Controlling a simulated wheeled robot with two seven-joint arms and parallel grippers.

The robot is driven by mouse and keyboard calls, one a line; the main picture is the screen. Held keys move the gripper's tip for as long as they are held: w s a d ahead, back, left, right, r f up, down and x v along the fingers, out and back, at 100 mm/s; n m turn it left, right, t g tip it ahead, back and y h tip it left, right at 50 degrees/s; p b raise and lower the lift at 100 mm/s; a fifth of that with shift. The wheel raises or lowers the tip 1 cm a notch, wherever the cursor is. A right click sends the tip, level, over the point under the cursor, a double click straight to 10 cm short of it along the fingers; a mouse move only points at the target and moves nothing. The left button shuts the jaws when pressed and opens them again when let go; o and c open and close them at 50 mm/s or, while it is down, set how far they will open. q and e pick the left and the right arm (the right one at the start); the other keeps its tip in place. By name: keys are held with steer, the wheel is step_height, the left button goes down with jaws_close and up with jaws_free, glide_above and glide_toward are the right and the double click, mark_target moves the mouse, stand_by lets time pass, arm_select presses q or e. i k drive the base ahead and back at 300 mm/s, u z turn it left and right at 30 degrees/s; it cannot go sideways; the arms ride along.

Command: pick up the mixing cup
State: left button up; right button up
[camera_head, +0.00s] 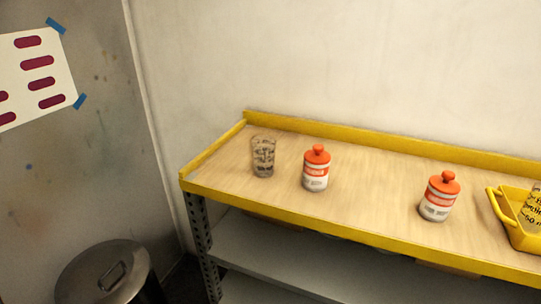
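The mixing cup (263,157) looks like a clear cup with dark markings on its side. It stands upright near the left end of the wooden bench top (372,192). Nothing touches it. Neither of my grippers shows in the head view.
A red and white bottle (316,170) stands just right of the cup, and a similar one (439,197) stands farther right. A yellow tray (524,236) holds a marked container (533,210). A raised yellow edge (335,131) runs along the back. A lidded metal bin (105,274) stands lower left.

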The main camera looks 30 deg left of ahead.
mark_target(263, 147)
steer(key=u, duration=1.2)
steer(key=i, duration=0.55)
